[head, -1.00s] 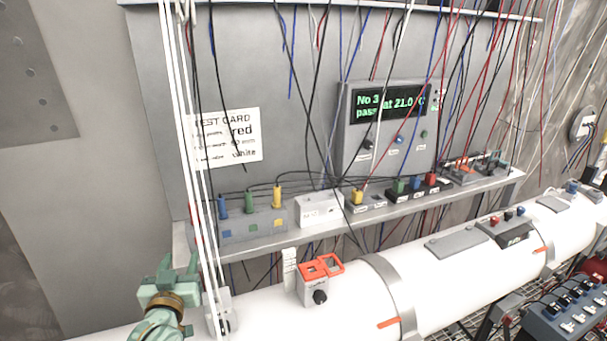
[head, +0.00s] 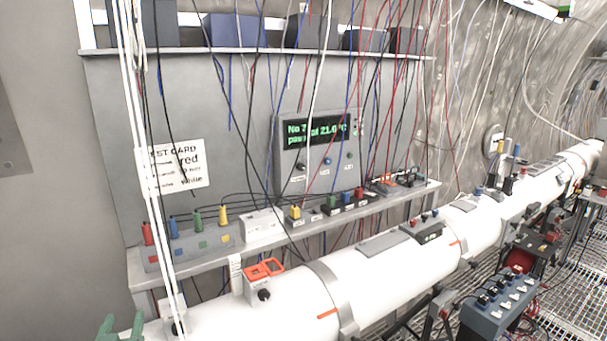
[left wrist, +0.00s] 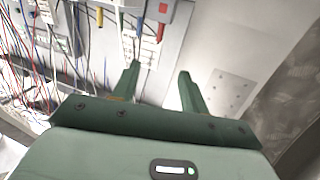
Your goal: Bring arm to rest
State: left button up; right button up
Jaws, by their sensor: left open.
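My left gripper (head: 120,328) shows only as green fingertips at the bottom left edge of the head view, beside the near end of the white pipe. In the left wrist view my left gripper (left wrist: 158,80) has its two green fingers spread apart, with nothing between them. The fingers point toward a grey panel with coloured plugs, and no contact shows. My right gripper is in neither view.
A shelf holds a plug block (head: 190,248) with coloured plugs. A display box (head: 318,150) stands behind it. White cables (head: 140,130) hang close to the left gripper. The white pipe (head: 385,275) runs right, with an orange-topped device (head: 262,280) on it.

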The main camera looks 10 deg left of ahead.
pick_arm(q)
jog(key=s+d+f+m+g+h, duration=0.2)
jog(key=s+d+f+m+g, duration=0.3)
jog(key=s, duration=0.4)
jog(key=s+d+f+m+g+h, duration=0.1)
jog(key=s+d+f+m+g, duration=0.25)
jog(key=s+d+m, duration=0.45)
jog(key=s+d+f+n+g+h+b, duration=0.1)
jog(key=s+d+f+g+h+b, duration=0.35)
jog(key=f, duration=1.45)
jog(key=s+f+n+t+y+b, duration=0.1)
jog(key=f+b, duration=0.6)
jog(key=f, duration=1.2)
jog(key=s+f+n+g+h+b, duration=0.1)
jog(key=s+f+b, duration=0.6)
jog(key=s+f, duration=1.2)
notch_tip(320, 180, down, 4)
jog(key=shift+s+a+f+n+g+b, duration=0.15)
jog(key=shift+s+n+g+b, duration=0.2)
jog(key=shift+n+g, duration=0.6)
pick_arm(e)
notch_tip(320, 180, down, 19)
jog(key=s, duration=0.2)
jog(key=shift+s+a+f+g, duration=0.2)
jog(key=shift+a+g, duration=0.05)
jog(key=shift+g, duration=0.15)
